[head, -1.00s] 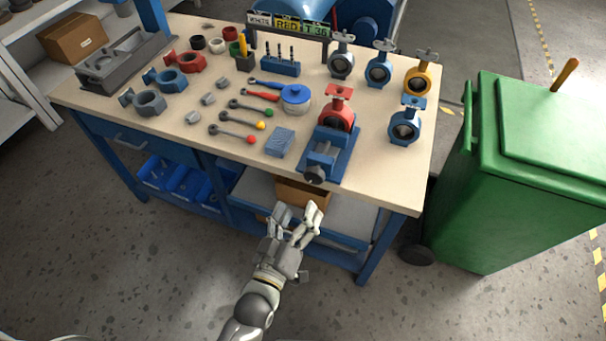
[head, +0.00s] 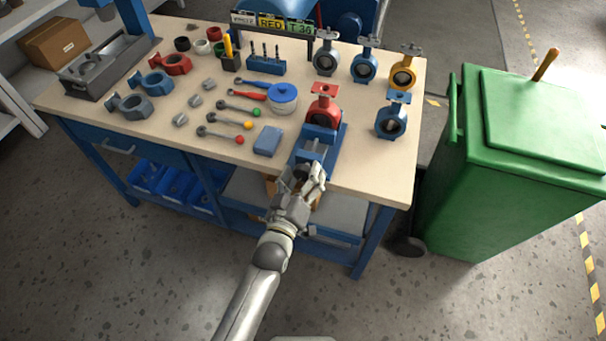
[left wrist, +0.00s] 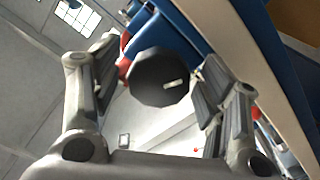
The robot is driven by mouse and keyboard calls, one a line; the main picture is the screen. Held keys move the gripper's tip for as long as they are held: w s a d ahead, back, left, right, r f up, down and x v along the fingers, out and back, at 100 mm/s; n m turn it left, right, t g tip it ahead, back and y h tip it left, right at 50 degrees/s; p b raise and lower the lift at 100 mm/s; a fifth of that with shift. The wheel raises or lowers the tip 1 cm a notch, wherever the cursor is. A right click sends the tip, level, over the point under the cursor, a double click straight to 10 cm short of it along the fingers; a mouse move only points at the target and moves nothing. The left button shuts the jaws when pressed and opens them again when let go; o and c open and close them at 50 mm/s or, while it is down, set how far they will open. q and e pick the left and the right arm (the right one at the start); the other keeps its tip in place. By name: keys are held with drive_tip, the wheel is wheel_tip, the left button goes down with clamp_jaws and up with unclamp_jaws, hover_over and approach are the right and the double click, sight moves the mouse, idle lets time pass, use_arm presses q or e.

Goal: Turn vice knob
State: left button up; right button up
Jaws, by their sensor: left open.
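A blue vice (head: 328,150) stands at the front edge of the workbench with a red butterfly valve (head: 323,108) in its jaws. The vice knob (left wrist: 159,77) is dark and round in the left wrist view, and sits between the fingers of my left gripper (left wrist: 155,95). The fingers are open, apart on either side of the knob. In the head view my left gripper (head: 307,180) is at the front of the vice and hides most of the knob. My right gripper is not in view.
The workbench top (head: 370,175) holds several other valves, rods with coloured ends, a blue block (head: 268,140) and a blue-lidded tin (head: 284,97). A green bin (head: 520,160) stands to the right of the bench. The floor in front is clear.

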use_arm(q)
drive_tip(key=c, duration=1)
drive_tip(key=shift+m, duration=0.5)
drive_tip(key=o, duration=1)
drive_tip(key=v, duration=1.2)
